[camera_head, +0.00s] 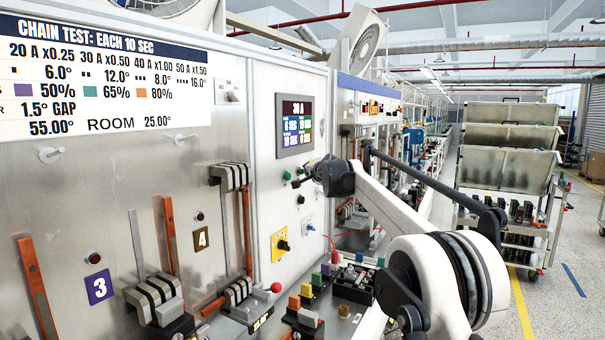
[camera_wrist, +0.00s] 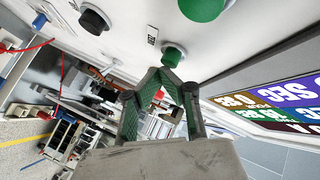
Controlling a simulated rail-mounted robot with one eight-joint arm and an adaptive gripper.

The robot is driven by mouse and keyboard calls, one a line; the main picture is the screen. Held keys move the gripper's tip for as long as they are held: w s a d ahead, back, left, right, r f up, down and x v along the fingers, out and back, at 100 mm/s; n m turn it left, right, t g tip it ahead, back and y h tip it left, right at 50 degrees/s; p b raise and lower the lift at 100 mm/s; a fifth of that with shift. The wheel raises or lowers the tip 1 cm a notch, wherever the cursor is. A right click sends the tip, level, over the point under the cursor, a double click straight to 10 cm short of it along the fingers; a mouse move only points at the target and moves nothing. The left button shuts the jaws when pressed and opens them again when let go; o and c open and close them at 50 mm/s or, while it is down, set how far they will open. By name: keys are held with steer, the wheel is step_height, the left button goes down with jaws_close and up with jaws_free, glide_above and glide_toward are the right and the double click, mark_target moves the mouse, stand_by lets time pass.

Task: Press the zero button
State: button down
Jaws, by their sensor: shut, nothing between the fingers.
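The control panel (camera_head: 262,190) carries a lit display (camera_head: 294,125), with buttons below it. A green button (camera_head: 286,175) shows left of my gripper (camera_head: 303,182), and a black button (camera_head: 301,200) shows below it. In the wrist view, my gripper (camera_wrist: 172,68) has its fingers closed together, with nothing held. A small green button (camera_wrist: 174,51) shows just beyond the fingertips; I cannot tell whether they touch it. A larger green button (camera_wrist: 204,8) and a black button (camera_wrist: 95,18) are nearby. No readable label shows which button is zero.
A yellow-plated rotary switch (camera_head: 281,245) sits lower on the panel. Coloured blocks (camera_head: 318,279) and a red-knobbed lever (camera_head: 275,288) stand below. Breaker posts and copper bars (camera_head: 169,235) are at left. A cart with bins (camera_head: 508,170) stands at right beside open floor.

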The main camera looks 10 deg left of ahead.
steer(key=shift+w+a+p, duration=0.15)
steer(key=shift+a+p, duration=0.2)
steer(key=shift+a, duration=0.1)
stand_by(0.5)
steer(key=shift+d, duration=0.1)
steer(key=shift+s+d+b, duration=0.3)
steer(key=shift+d+b, duration=0.15)
steer(key=shift+d, duration=0.3)
steer(key=shift+s+d+b, duration=0.3)
steer(key=shift+d, duration=0.5)
steer(key=shift+s+d+b, duration=0.25)
steer(key=shift+s+d, duration=0.05)
steer(key=shift+d, duration=0.45)
steer(key=shift+s+d+b, duration=0.3)
steer(key=shift+d, duration=0.5)
